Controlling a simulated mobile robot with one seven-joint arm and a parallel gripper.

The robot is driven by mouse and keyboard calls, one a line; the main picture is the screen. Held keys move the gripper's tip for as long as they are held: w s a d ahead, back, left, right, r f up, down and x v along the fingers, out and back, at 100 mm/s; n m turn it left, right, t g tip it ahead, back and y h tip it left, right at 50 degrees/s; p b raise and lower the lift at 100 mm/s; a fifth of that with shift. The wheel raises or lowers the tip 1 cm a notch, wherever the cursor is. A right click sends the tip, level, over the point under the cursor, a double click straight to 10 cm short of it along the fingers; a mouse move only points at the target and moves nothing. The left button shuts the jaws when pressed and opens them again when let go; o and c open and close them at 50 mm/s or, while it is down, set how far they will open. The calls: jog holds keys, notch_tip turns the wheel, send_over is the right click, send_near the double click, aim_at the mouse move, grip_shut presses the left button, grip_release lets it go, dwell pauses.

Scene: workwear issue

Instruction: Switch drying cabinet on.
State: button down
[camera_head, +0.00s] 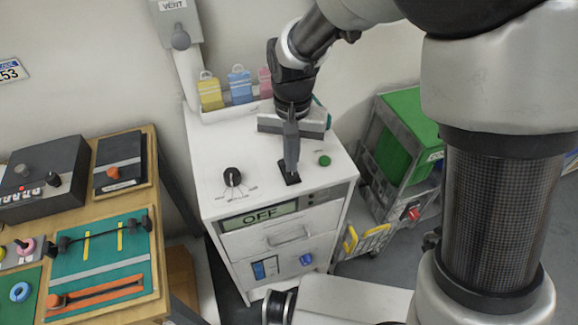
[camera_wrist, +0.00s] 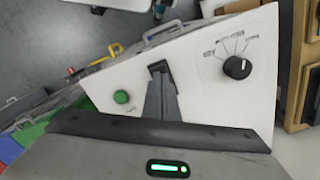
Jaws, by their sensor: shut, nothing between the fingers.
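The white drying cabinet (camera_head: 262,193) stands in the middle of the head view, and its front display (camera_head: 262,216) reads OFF. On its top are a black dial knob (camera_head: 233,177), a green button (camera_head: 324,160) and a small black switch plate (camera_head: 291,179). My gripper (camera_head: 292,168) points down at the switch plate, shut and empty. In the wrist view the shut fingers (camera_wrist: 160,82) reach to the black switch plate (camera_wrist: 158,67) and partly cover it. I cannot tell whether they touch. The knob (camera_wrist: 237,67) and green button (camera_wrist: 122,97) sit clear on either side.
A grey vent box (camera_head: 178,25) is on the wall. A bench with control panels (camera_head: 103,250) is at left. A cart with a green bin (camera_head: 405,115) is at right.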

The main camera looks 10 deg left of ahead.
jog(key=shift+f+b, duration=0.55)
jog(key=shift+f, duration=0.25)
dwell(0.6)
notch_tip(320, 180, up, 7)
jog(key=p, duration=0.5)
dwell(0.4)
jog(key=shift+s, duration=0.1)
dwell(0.4)
